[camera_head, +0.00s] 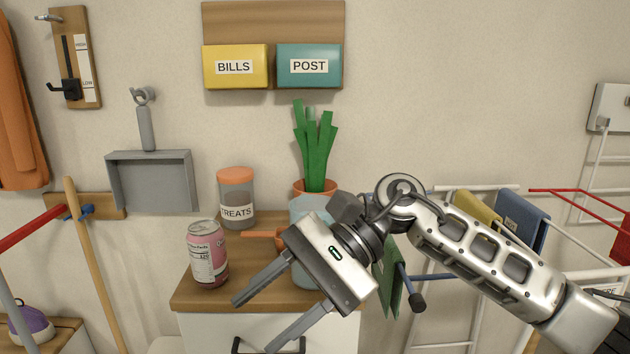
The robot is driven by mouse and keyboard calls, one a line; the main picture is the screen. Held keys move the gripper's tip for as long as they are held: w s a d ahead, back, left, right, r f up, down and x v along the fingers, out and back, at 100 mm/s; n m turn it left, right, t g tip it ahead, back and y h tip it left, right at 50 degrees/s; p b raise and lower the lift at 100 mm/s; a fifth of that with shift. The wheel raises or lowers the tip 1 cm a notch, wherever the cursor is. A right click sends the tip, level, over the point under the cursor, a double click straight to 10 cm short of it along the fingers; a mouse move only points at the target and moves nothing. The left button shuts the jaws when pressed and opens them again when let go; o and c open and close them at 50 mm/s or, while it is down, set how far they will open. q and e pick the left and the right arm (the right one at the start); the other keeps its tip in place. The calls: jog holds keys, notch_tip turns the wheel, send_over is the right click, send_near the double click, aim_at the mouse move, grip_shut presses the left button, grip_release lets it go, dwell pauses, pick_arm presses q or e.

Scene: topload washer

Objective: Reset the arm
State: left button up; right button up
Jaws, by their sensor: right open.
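My right gripper (265,322) hangs in front of a small cabinet with a wooden top (205,296). Its arm comes in from the lower right. Its two long grey fingers point down and left, spread apart, with nothing between them. A pink can (207,254) stands on the cabinet just left of the upper finger. My left gripper is not in this view. No washer can be made out here.
A treats jar (237,200) and a potted plant (314,150) stand on the cabinet. A drying rack (470,290) with cloths is behind my arm at right. A dustpan (152,182) and bills and post boxes (235,66) hang on the wall.

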jog(key=s+a+r+m+g+y, duration=0.1)
jog(key=s+a+r+m+y, duration=0.15)
jog(key=m+y, duration=0.5)
jog(key=w+d+f+n+t+h+p, duration=0.1)
jog(key=w+d+f+n+t, duration=0.2)
jog(key=n+t, duration=0.65)
jog(key=w+d+f+n+t+h+p, duration=0.1)
jog(key=w+d+f+n+t+h, duration=0.15)
jog(key=n+t, duration=0.75)
jog(key=w+d+f+n+t+h, duration=0.15)
jog(key=d+f+n+t, duration=0.35)
jog(key=n, duration=0.9)
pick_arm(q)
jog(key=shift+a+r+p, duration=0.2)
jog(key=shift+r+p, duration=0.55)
pick_arm(e)
jog(key=s+d+f+m+g+h, duration=0.3)
jog(key=s+d+f+m+h, duration=0.2)
jog(key=f+m, duration=0.4)
jog(key=s+d+f+m+g+h, duration=0.3)
jog(key=s+d+f+m+h, duration=0.2)
jog(key=s+f+m, duration=0.3)
notch_tip(320, 180, down, 3)
jog(key=shift+d+f+m+g, duration=0.1)
jog(key=shift+d+m+g, duration=0.2)
jog(key=shift+m, duration=0.8)
